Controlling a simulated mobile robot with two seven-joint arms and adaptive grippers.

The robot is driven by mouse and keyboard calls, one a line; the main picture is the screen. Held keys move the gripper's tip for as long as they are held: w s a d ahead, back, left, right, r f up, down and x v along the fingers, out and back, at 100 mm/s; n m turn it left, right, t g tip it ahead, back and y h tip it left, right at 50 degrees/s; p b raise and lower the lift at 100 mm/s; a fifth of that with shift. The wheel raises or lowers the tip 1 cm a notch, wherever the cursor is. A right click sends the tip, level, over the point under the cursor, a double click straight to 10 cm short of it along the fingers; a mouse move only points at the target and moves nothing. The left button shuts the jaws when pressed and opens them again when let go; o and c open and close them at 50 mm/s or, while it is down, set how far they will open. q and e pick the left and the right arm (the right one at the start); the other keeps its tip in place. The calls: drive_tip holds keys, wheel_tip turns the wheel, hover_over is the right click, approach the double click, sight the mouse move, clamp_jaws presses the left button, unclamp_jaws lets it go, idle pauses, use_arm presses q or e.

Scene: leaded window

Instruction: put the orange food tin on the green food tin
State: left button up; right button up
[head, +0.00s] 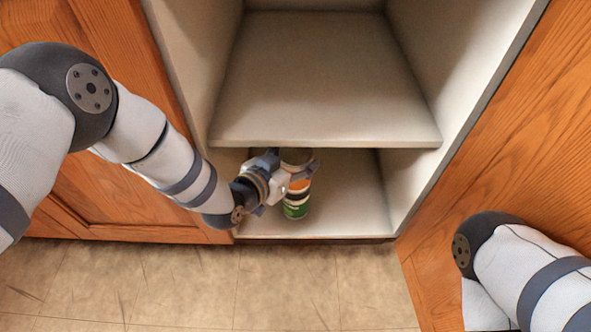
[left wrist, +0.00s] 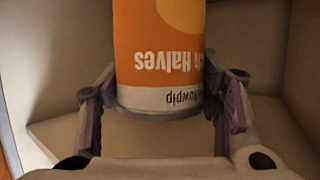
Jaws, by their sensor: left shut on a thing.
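The orange food tin (head: 299,186) is in the lower compartment of the cupboard, with my left gripper (head: 299,169) shut on it. The left wrist view shows its orange label and white band (left wrist: 160,50) between the two fingers (left wrist: 163,105), its print upside down in that picture. The green food tin (head: 295,210) stands on the cupboard floor near the front edge. In the head view the orange tin is right above the green one. I cannot tell whether they touch. The green tin is not seen in the wrist view. My right gripper is out of view.
A middle shelf (head: 325,105) is close above my left gripper and looks empty. The cupboard floor (head: 350,195) is clear to the right of the tins. The side walls and wooden doors (head: 500,130) flank the opening.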

use_arm(q)
drive_tip(key=shift+w+f, duration=0.2)
drive_tip(key=shift+w, duration=0.05)
drive_tip(key=f, duration=0.1)
drive_tip(key=f+b, duration=0.2)
drive_tip(key=f, duration=0.1)
drive_tip(key=shift+w, duration=0.3)
drive_tip(key=shift+r, duration=0.2)
drive_tip(key=shift+f, duration=0.2)
drive_tip(key=o, duration=1.6)
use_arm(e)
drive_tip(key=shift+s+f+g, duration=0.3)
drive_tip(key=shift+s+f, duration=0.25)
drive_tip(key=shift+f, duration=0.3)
use_arm(q)
drive_tip(key=shift+r, duration=0.1)
drive_tip(key=shift+p+v, duration=2.4)
drive_tip(key=shift+v, duration=3.65)
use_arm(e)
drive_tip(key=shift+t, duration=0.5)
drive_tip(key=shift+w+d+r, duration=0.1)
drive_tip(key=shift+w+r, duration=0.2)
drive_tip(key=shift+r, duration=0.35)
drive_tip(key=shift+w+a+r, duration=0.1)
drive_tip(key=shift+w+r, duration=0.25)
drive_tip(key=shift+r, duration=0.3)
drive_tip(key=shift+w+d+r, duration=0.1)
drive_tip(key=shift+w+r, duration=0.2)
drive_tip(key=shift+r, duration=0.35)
